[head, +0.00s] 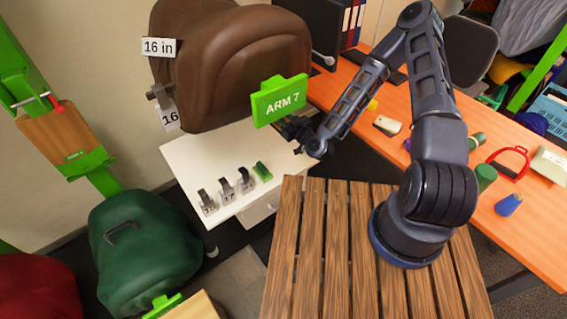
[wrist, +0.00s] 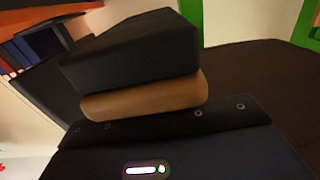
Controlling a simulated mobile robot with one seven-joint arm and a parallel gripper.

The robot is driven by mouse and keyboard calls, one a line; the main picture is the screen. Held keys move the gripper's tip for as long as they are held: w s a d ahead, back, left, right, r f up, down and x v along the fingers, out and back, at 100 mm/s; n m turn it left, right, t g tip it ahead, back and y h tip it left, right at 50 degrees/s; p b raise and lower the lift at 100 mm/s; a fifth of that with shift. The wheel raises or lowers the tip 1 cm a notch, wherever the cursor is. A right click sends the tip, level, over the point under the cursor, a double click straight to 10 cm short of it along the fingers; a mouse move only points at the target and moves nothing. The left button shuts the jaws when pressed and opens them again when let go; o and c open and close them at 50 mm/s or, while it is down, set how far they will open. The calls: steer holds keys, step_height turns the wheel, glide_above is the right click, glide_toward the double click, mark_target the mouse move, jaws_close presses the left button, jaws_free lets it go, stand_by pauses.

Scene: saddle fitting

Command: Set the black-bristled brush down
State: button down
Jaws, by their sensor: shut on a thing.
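In the wrist view the black-bristled brush (wrist: 140,101) fills the middle. Its wooden body is tan, with a thick block of black bristles on its far side. The brush is right against the dark gripper parts at the bottom of that view. My gripper (head: 292,130) is shut on the brush. In the head view it is up in the air beside the brown saddle, just below the green ARM 7 sign. I cannot make out the brush clearly in the head view.
The brown saddle (head: 225,60) and the ARM 7 sign (head: 279,100) are close to my gripper. A white table (head: 190,160) below carries several small grey clips and a green one (head: 262,172). A slatted wooden table (head: 335,250) is mostly clear. An orange bench (head: 535,215) holds several items.

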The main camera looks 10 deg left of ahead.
steer(key=shift+f, duration=0.1)
step_height(320, 180, down, 19)
steer(key=shift+f, duration=0.2)
stand_by(0.9)
steer(key=shift+f, duration=0.1)
steer(key=c, duration=1.2)
jaws_free()
steer(key=shift+o, duration=0.4)
steer(key=v, duration=1)
steer(key=shift+s+d, duration=0.2)
steer(key=shift+d, duration=0.15)
